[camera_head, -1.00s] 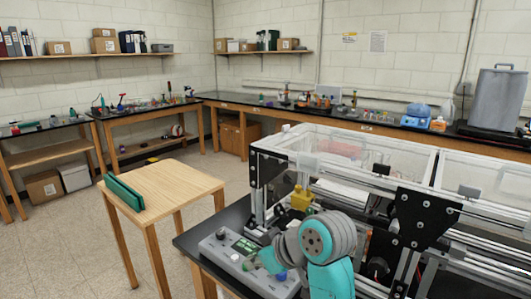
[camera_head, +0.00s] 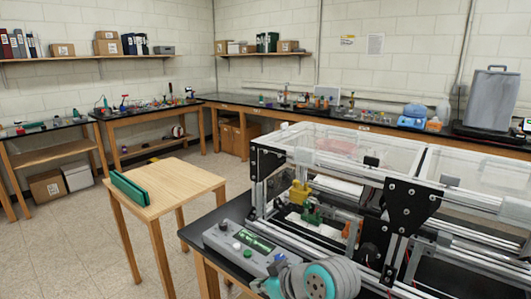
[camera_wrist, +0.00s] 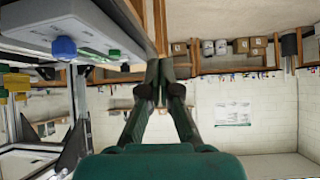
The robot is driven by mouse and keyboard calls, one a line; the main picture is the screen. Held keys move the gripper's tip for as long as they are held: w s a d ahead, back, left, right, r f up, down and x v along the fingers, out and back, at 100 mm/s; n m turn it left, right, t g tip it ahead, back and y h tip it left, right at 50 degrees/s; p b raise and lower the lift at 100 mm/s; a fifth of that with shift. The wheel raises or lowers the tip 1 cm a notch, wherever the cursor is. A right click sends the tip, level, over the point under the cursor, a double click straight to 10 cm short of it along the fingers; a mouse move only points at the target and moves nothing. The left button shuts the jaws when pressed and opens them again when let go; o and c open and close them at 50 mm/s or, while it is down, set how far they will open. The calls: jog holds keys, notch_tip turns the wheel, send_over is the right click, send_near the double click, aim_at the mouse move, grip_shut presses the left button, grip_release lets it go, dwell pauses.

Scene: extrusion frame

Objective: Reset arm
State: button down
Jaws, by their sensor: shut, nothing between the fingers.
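My gripper (camera_wrist: 157,78) shows in the wrist view with its dark green fingers together and nothing between them. The wrist picture is upside down, with the walls below and the table parts above. In the head view, my grey and teal arm shows only at the bottom edge, in front of the control box, and I cannot make out the fingertips there. The grey control box (camera_head: 226,238) sits on the black bench beside the extrusion frame (camera_head: 405,215). In the wrist view the control box (camera_wrist: 75,22) is at the upper left, apart from the fingers.
A yellow part (camera_head: 300,193) and a green part (camera_head: 312,215) are inside the frame's left end. A wooden table (camera_head: 180,182) with green plates (camera_head: 130,189) stands to the left. Benches line the walls.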

jog(key=s+d+f+m+t+h, duration=0.1)
jog(key=s+d+f+m, duration=0.2)
jog(key=f, duration=0.5)
jog(key=s+d+f+m+t+h, duration=0.1)
jog(key=s+d+f+t, duration=0.2)
jog(key=f, duration=0.4)
jog(key=s+d+f+m+t+h, duration=0.1)
jog(key=s+d+f, duration=0.25)
jog(key=s, duration=0.35)
jog(key=s+d+f+m+h, duration=0.1)
jog(key=s+d+f+m, duration=0.1)
jog(key=s+d+f, duration=0.3)
jog(key=s+d+r+m+t+h, duration=0.1)
jog(key=s+d+r+t+h, duration=0.15)
jog(key=s, duration=1.25)
jog(key=d+r+v, duration=0.1)
jog(key=v, duration=0.6)
jog(key=w+d+r+v, duration=0.1)
jog(key=v, duration=0.7)
jog(key=shift+r+m+t+h, duration=0.35)
jog(key=shift+r+m, duration=0.05)
dwell(0.4)
